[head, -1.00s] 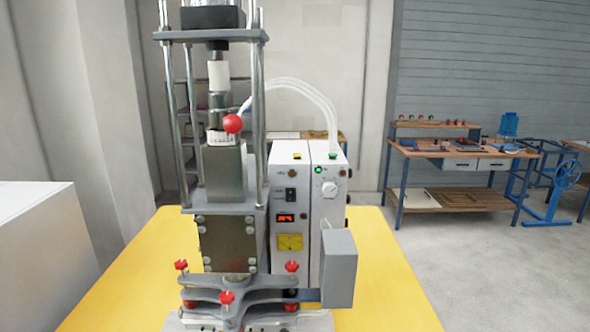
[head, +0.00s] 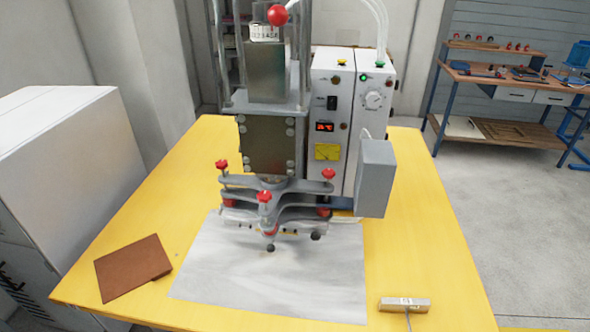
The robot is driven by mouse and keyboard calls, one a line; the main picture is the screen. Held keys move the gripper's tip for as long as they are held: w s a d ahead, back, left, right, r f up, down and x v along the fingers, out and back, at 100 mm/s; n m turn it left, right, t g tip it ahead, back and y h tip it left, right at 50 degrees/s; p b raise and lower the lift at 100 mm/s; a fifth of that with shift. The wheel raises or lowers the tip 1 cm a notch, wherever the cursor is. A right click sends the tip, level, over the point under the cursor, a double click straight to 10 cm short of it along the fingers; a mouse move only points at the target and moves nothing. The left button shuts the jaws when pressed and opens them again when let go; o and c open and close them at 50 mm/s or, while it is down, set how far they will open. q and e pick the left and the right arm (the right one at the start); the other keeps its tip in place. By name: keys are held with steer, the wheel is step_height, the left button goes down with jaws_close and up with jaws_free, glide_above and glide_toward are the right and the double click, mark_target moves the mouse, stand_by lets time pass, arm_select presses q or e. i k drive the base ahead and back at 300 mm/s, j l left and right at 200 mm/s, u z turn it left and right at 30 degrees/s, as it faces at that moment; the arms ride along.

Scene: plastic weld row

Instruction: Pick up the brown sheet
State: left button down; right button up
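The brown sheet (head: 130,268) lies flat on the yellow table (head: 410,235), near its left front edge in the head view. It is roughly square, with a small step or notch at its right corner. Nothing covers it. It lies apart from the grey-white sheet to its right. Neither of my grippers is in view.
A press machine (head: 268,150) with red knobs stands at the table's middle, beside a white control box (head: 335,115). A grey-white sheet (head: 270,280) lies in front. A white cabinet (head: 65,165) stands left of the table.

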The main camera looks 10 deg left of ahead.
mark_target(140, 263)
steer(key=u, duration=1.5)
